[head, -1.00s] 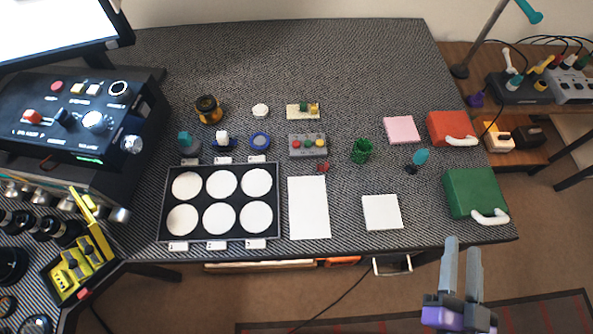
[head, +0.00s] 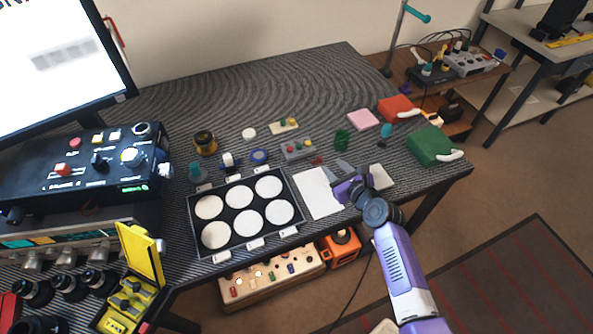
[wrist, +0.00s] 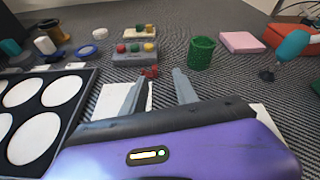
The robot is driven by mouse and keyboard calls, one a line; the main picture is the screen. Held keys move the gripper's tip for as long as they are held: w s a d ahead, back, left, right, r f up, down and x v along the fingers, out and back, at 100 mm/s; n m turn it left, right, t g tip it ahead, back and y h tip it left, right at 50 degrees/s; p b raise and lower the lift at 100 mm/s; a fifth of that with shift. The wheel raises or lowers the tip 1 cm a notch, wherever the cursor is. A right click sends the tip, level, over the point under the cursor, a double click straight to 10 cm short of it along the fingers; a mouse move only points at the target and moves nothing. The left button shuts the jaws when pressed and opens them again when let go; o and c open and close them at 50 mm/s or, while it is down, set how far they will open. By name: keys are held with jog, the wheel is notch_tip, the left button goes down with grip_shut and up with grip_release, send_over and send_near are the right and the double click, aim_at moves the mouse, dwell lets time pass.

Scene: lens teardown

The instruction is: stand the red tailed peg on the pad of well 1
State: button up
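The red tailed peg (head: 318,161) is a small red piece on the dark table, just beyond the white sheet. It also shows in the wrist view (wrist: 150,72), beyond my fingertips. My gripper (head: 338,168) is low near the sheet's far right corner, its fingers pointing toward the peg's area. In the wrist view the fingers (wrist: 159,83) are apart with nothing held between them. The black well tray (head: 243,217) stands left of the sheet with several round white pads in two rows. Its label numbers are too small to read, so I cannot tell which is well 1.
A grey block with coloured buttons (head: 297,149) stands behind the peg. A green ribbed cup (head: 342,141) is to its right. The white sheet (head: 318,192) lies flat between tray and gripper. A teal-headed tool (head: 386,131) and green box (head: 431,147) stand farther right.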

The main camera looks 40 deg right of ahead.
aim_at(320, 157)
jog(key=shift+w+a+f+m, duration=0.1)
jog(key=shift+a+m, duration=0.15)
jog(key=shift+m, duration=0.55)
jog(key=shift+w, duration=0.2)
jog(key=b+x, duration=0.1)
jog(key=x, duration=0.6)
jog(key=shift+w+a, duration=0.15)
jog(key=shift+w, duration=0.1)
grip_shut()
